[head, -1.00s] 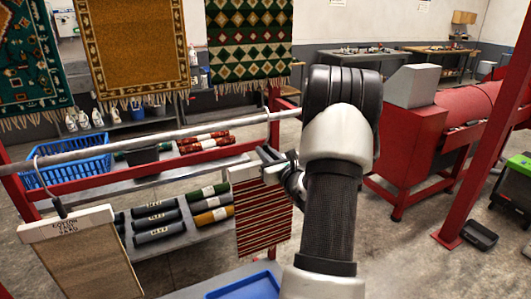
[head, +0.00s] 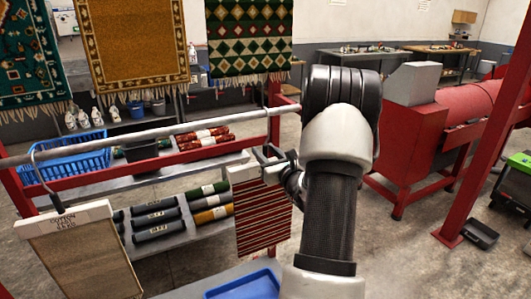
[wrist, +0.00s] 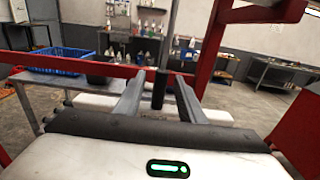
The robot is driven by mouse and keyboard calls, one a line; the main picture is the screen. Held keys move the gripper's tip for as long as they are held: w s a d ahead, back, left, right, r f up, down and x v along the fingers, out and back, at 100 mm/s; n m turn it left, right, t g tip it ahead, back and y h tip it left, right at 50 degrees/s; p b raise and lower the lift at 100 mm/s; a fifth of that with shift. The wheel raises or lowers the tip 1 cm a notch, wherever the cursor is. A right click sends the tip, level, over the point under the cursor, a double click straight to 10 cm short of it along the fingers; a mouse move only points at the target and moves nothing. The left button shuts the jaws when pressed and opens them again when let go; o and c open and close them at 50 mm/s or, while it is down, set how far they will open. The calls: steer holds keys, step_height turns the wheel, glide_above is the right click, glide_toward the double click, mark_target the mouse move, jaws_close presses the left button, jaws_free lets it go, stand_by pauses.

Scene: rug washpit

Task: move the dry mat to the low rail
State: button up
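A red striped mat (head: 262,215) with a pale top bar (head: 240,173) hangs below a hook (head: 268,125) on a grey rail (head: 150,139). A tan mat (head: 88,262) with a white lettered bar (head: 64,221) hangs from another hook at the rail's left. I cannot tell which mat is dry, nor whether this is the low rail. My gripper (head: 270,157) is at the striped mat's hook, just above its bar. In the wrist view my gripper (wrist: 160,88) is open, its fingers either side of the hook's black grip (wrist: 160,92), with gaps showing.
Patterned rugs (head: 130,50) hang behind the rail. A blue basket (head: 62,163) and rolled rugs (head: 205,138) sit on grey shelving beyond it. A red post (head: 483,135) and a red machine (head: 415,130) stand right. A blue tray (head: 243,286) lies below my arm.

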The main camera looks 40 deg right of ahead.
steer(key=shift+f, duration=0.1)
steer(key=v, duration=1.7)
steer(key=shift+s+b, duration=0.25)
steer(key=shift+b, duration=0.15)
